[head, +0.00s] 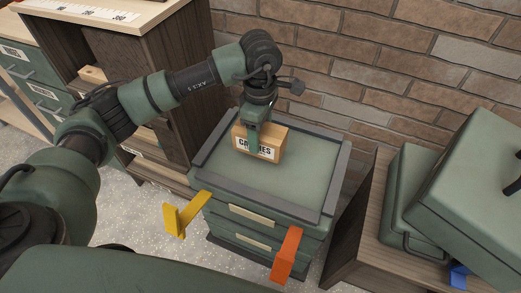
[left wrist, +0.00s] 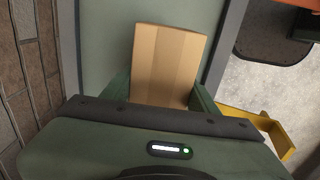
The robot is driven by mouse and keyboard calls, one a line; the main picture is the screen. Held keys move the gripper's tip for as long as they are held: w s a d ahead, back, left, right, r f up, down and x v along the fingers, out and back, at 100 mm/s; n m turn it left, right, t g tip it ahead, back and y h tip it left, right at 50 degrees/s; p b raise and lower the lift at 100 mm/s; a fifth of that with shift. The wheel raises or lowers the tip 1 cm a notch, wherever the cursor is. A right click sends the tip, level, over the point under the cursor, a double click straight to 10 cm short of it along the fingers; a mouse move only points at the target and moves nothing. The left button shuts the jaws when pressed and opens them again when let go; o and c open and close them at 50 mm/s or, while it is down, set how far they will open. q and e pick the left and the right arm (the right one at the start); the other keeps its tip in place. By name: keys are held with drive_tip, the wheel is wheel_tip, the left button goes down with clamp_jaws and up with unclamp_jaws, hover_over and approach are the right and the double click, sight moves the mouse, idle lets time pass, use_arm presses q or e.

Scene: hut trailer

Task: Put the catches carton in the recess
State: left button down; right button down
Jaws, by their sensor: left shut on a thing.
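The catches carton (head: 270,150) is a small tan box with a white label, partly covered by a gripper finger. My left gripper (head: 254,138) is shut on it from above, with a finger on its labelled face. In the left wrist view the carton (left wrist: 168,62) shows its plain tan top between the green fingers. The recess (head: 293,182) is the shallow, dark-rimmed top of a green stacked case. The carton is over its back left part, near the left rim. I cannot tell whether its bottom touches the recess floor. My right gripper is out of view.
A yellow latch (head: 183,214) and an orange latch (head: 287,253) stick out from the case front. A brick wall (head: 370,75) stands behind. A wooden cabinet (head: 150,60) is at the left. Green cases (head: 470,195) rest on a wooden unit at the right.

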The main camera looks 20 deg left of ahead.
use_arm(q)
wheel_tip(320, 180, down, 6)
drive_tip(key=shift+r, duration=0.1)
drive_tip(key=shift+f, duration=0.4)
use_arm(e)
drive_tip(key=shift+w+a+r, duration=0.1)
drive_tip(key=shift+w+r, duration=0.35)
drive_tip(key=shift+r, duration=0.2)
use_arm(q)
drive_tip(key=shift+b, duration=0.3)
drive_tip(key=shift+c, duration=2.1)
unclamp_jaws()
drive_tip(key=shift+f, duration=0.1)
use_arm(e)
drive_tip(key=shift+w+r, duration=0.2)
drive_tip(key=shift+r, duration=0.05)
